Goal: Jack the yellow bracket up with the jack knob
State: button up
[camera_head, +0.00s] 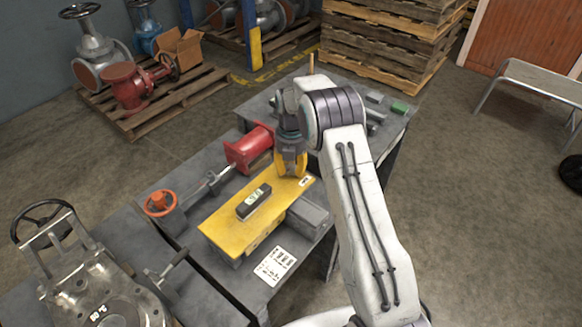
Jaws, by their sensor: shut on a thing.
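The yellow bracket (225,225) is a flat plate on the grey bench, with a small dark level with a lit display (254,201) on top. My gripper (291,158) points down at the far right end of the bracket. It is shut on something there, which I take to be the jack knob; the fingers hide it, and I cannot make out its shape. An orange handwheel (160,203) on a shaft lies to the left, apart from my gripper.
A grey block (309,216) and a printed card (276,266) are right of and in front of the bracket. A large grey valve (95,290) fills the near left. Pallets (385,45) stand behind.

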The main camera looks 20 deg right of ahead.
jog(key=m, duration=0.3)
jog(key=shift+m, duration=0.4)
jog(key=m, duration=0.3)
jog(key=shift+s+m, duration=0.1)
jog(key=shift+m, duration=0.3)
jog(key=m, duration=0.7)
jog(key=shift+f, duration=0.1)
jog(key=m, duration=0.3)
jog(key=shift+m, duration=0.4)
jog(key=m, duration=0.3)
jog(key=shift+s+f+m, duration=0.1)
jog(key=shift+m, duration=0.2)
jog(key=m, duration=0.3)
jog(key=shift+m, duration=1.9)
jog(key=shift+m, duration=0.3)
